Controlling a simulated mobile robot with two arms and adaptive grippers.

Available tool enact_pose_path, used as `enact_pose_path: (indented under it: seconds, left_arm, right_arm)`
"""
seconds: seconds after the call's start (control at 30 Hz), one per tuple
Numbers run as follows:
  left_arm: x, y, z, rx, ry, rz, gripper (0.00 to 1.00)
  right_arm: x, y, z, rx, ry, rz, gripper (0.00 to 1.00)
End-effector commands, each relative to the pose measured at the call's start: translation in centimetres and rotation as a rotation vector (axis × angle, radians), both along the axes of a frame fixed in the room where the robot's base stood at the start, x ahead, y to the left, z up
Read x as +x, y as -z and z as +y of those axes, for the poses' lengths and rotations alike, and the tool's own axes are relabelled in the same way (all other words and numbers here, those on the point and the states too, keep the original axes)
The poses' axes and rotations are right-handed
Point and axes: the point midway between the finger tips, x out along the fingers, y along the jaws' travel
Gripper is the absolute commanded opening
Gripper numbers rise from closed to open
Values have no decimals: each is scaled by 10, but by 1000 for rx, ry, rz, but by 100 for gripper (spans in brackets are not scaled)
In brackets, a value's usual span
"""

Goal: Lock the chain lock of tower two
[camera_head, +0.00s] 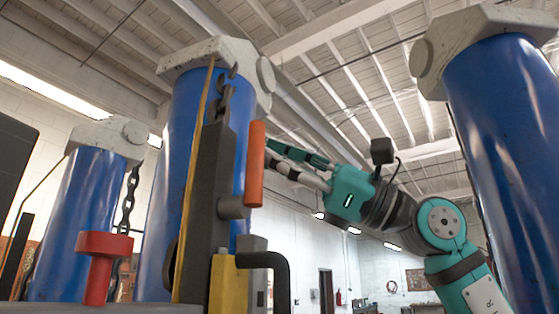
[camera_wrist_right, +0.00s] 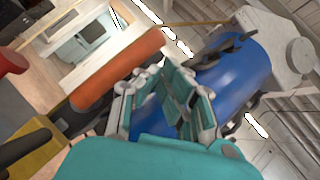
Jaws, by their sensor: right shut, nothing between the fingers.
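An orange handle (camera_head: 255,163) stands upright on a dark grey vertical bar (camera_head: 212,200) in front of the middle blue tower (camera_head: 183,125). A chain (camera_head: 224,98) hangs at the top of that bar, below the tower's pale cap. My right gripper (camera_head: 275,157) is just right of the orange handle, shut and empty. In the right wrist view the orange handle (camera_wrist_right: 118,68) lies left of the fingers (camera_wrist_right: 168,100); I cannot tell whether they touch. A blue tower (camera_wrist_right: 238,75) with a chain (camera_wrist_right: 228,45) is behind them. Tower numbers are not visible. My left gripper is out of view.
A red T-shaped knob (camera_head: 104,255) is at lower left. Other blue towers stand left (camera_head: 92,220) and right (camera_head: 515,140); a chain (camera_head: 127,200) hangs by the left one.

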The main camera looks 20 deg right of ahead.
Motion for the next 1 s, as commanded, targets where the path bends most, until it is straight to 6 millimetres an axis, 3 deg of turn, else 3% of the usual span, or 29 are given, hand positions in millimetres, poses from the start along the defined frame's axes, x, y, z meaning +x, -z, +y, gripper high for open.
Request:
enact_pose_path:
  seconds: [0.47,1.0]
  left_arm:
    - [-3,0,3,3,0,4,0]
    - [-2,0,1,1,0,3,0]
  right_arm:
    - [0,1,-2,-1,1,1,0]
    - [-20,33,-61,0,1,1,0]
